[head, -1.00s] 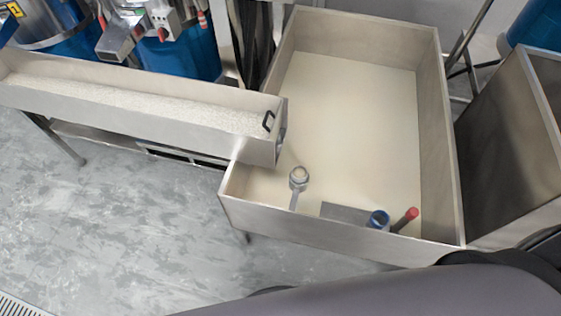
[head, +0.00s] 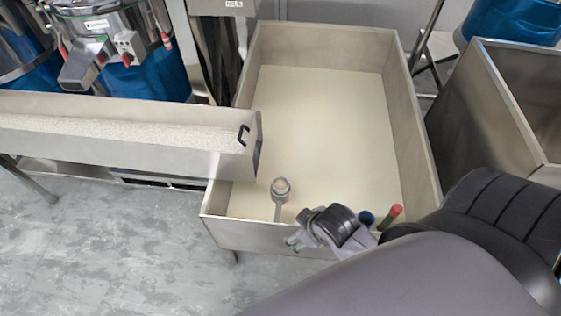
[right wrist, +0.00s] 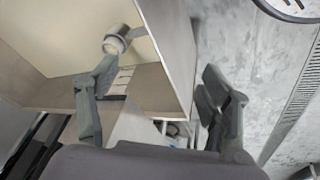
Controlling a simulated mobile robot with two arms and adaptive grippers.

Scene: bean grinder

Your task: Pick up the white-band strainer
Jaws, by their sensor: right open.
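The white-band strainer (head: 281,187) is a small round metal cup with a pale band and a straight handle. It is inside the large steel bin (head: 420,150), near its front left, with the handle toward the front wall. It also shows in the right wrist view (right wrist: 117,42), beyond the left finger. My right gripper (head: 296,243) is open and empty by the bin's front wall, apart from the strainer. In the right wrist view the gripper's fingers (right wrist: 158,85) are spread wide, with the wall showing between them. My left gripper is not in view.
A long steel trough (head: 120,145) of pale grains overhangs the bin's left side. Another steel bin (head: 490,110) stands right.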

